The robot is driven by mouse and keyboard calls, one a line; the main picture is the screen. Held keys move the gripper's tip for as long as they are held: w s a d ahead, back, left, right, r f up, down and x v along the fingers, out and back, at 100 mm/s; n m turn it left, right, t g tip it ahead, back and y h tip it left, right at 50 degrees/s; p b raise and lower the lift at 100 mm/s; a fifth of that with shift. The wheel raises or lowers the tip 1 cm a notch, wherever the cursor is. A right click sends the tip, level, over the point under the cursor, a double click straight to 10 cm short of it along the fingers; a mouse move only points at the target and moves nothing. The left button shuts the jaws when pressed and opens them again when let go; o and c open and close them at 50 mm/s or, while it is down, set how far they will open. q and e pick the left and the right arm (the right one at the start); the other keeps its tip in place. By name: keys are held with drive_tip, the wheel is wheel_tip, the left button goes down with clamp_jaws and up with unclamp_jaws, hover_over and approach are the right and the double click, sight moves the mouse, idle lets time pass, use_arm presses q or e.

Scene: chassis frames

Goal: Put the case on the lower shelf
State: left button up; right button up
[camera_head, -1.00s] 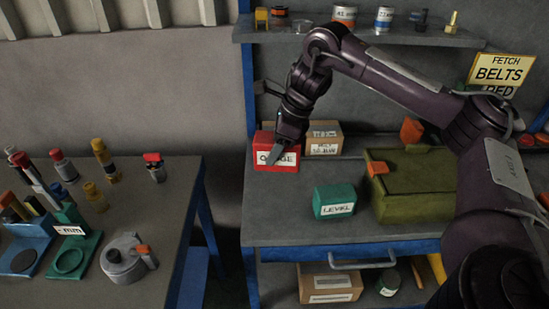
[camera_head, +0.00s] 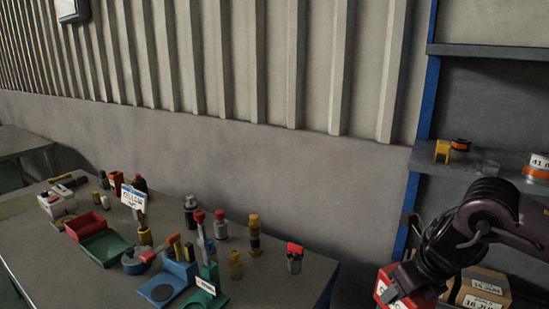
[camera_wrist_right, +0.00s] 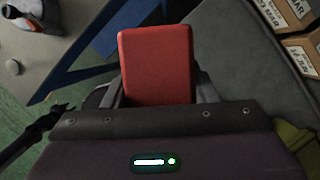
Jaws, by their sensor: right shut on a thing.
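A red case (camera_head: 386,289) with a white label, mostly cut off by the bottom edge of the head view, is held by my right gripper (camera_head: 404,284). In the right wrist view the plain red face of the case (camera_wrist_right: 157,60) sits between the two fingers of my right gripper (camera_wrist_right: 158,88), which is shut on it. My left gripper is not in view.
Cardboard boxes (camera_head: 482,292) stand right of the case. An upper shelf (camera_head: 490,160) with a few small items is above, beside a blue post (camera_head: 418,150). A side table (camera_head: 90,285) at left carries several tools and trays. The right wrist view shows green floor (camera_wrist_right: 30,135).

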sight(381, 306)
drive_tip(key=a+m+h, duration=0.1)
drive_tip(key=m, duration=0.2)
drive_tip(key=s+a+f+m+h, duration=0.1)
drive_tip(key=a+m, duration=0.1)
drive_tip(key=s+a+m+h, duration=0.1)
drive_tip(key=a+m, duration=0.1)
drive_tip(key=m, duration=0.1)
drive_tip(key=shift+s+f+m, duration=0.15)
drive_tip(key=shift+f+m, duration=0.15)
drive_tip(key=shift+f, duration=0.05)
drive_tip(key=s+a+m+g, duration=0.1)
drive_tip(key=s+m+g, duration=0.2)
drive_tip(key=m, duration=1.2)
drive_tip(key=s+m+g+y, duration=0.1)
drive_tip(key=s+m+g, duration=0.3)
drive_tip(key=m, duration=1.2)
drive_tip(key=shift+a+f+g+y, duration=0.3)
drive_tip(key=shift+a+f+g, duration=0.15)
drive_tip(key=shift+g, duration=0.45)
drive_tip(key=shift+s, duration=0.1)
